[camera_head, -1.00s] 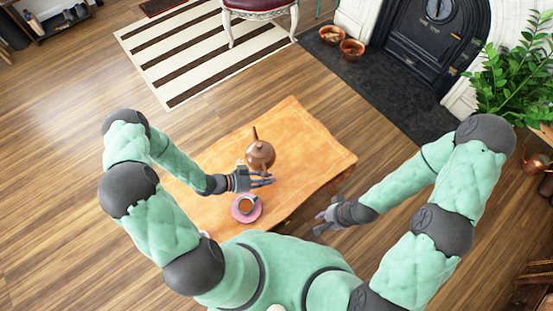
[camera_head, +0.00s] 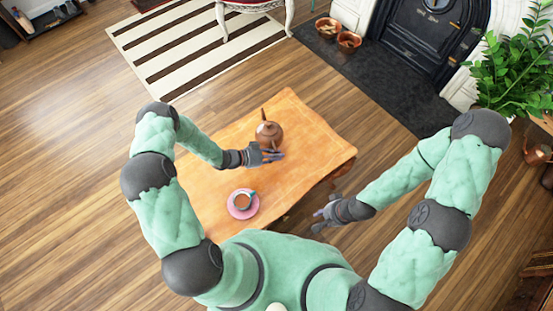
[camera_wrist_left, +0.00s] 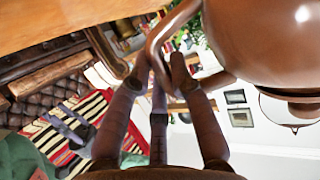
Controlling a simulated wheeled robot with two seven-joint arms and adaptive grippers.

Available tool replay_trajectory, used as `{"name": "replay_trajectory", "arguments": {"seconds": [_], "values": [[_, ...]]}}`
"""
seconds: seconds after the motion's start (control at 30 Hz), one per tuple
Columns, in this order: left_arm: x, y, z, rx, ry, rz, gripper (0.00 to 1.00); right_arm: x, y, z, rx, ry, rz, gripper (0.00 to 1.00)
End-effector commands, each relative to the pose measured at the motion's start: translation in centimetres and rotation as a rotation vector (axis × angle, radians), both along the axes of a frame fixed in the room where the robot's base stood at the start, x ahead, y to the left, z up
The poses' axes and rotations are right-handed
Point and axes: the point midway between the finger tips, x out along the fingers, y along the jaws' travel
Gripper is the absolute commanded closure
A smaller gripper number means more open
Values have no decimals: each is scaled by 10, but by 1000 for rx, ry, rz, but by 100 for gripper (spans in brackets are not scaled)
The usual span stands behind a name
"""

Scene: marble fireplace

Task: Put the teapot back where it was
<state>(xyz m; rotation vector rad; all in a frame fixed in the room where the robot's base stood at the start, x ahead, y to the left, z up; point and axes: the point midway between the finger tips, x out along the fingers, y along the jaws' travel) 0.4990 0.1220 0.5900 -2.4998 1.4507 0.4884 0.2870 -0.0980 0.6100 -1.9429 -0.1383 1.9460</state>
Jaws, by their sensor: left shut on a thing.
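The brown teapot (camera_head: 268,133) is over the far middle part of the orange wooden table (camera_head: 310,150), its spout pointing toward the back. My left gripper (camera_head: 268,155) is at its near side. In the left wrist view the teapot (camera_wrist_left: 270,45) fills the upper right, and my left gripper's fingers (camera_wrist_left: 163,72) are shut around its looped handle. I cannot tell whether the teapot's base touches the table. My right gripper (camera_head: 323,213) is open and empty, off the table's near right edge.
A cup of tea (camera_head: 243,202) stands on a pink saucer (camera_head: 236,213) near the table's front. The table's right side and left side are clear. A fireplace (camera_head: 430,40), clay pots (camera_head: 348,41) and a plant (camera_head: 508,75) stand beyond, with a striped rug (camera_head: 190,50) on the floor.

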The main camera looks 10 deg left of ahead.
Motion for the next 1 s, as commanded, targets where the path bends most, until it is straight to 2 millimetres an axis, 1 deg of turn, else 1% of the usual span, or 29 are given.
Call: {"name": "replay_trajectory", "arguments": {"seconds": [0.13, 0.23, 0.33, 0.63, 0.8, 0.83, 0.87, 0.9, 1.0], "values": [[9, -1, -11, 0, -7, -1, 100, 0, 0, -7, 0, 0, 0, 71], [8, -1, -26, -1, -5, -1, 100, 0, 0, -16, 0, 0, 0, 71], [8, -1, -36, 0, -6, -1, 100, 0, 0, -21, 0, 0, 0, 71], [8, -1, -36, 0, -7, -1, 100, 0, 0, -20, 0, 0, 0, 71], [8, -1, -40, 0, -7, -1, 100, 0, 0, -25, 0, 0, 0, 71], [6, -1, -41, 0, 0, 0, 70, 0, 0, -24, 0, 0, 0, 71], [6, -1, -41, 0, 0, 0, 62, 0, 0, -23, 0, 0, 0, 71], [6, -1, -41, 0, 0, 0, 55, 0, 0, -23, 0, 0, 0, 71], [6, -1, -41, 0, 0, 0, 55, 0, 0, -23, 0, 0, 0, 71]]}}
